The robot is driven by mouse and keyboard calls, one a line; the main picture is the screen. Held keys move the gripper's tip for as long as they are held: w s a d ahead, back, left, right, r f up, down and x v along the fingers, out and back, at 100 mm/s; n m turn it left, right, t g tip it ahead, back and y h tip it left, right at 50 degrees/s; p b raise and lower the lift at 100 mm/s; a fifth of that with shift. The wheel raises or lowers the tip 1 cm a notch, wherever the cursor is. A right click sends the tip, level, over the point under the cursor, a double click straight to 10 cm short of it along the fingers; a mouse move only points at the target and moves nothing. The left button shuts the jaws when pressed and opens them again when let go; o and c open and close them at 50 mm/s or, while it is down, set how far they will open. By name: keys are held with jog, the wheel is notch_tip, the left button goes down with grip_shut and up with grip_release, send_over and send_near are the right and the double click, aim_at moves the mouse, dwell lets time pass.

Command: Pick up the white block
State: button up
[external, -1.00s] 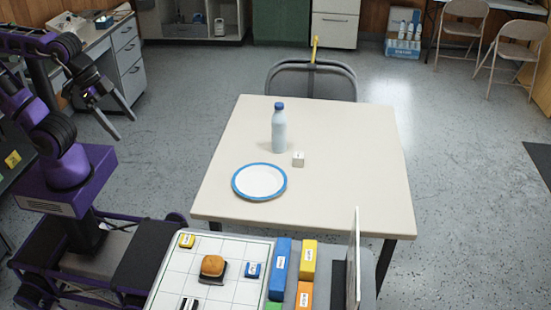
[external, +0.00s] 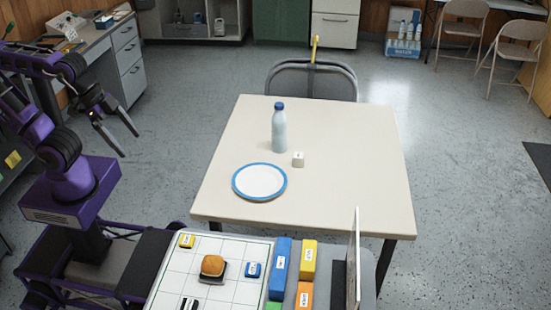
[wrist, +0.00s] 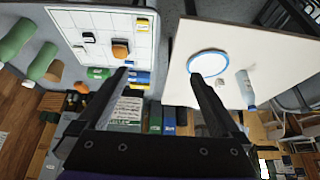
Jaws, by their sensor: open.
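A small white block (external: 298,159) with a dark mark stands on the cream table in the external view, just right of the bottle's base. My gripper (external: 129,145) is open and empty, in the air left of the table and well apart from the block. Its two spread fingers show in the wrist view (wrist: 158,75), with nothing between them.
A pale bottle (external: 279,130) with a blue cap and a blue-rimmed plate (external: 260,181) are near the block on the table (external: 350,190). The table's right side is clear.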

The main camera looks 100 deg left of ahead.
jog(key=shift+c, duration=1.2)
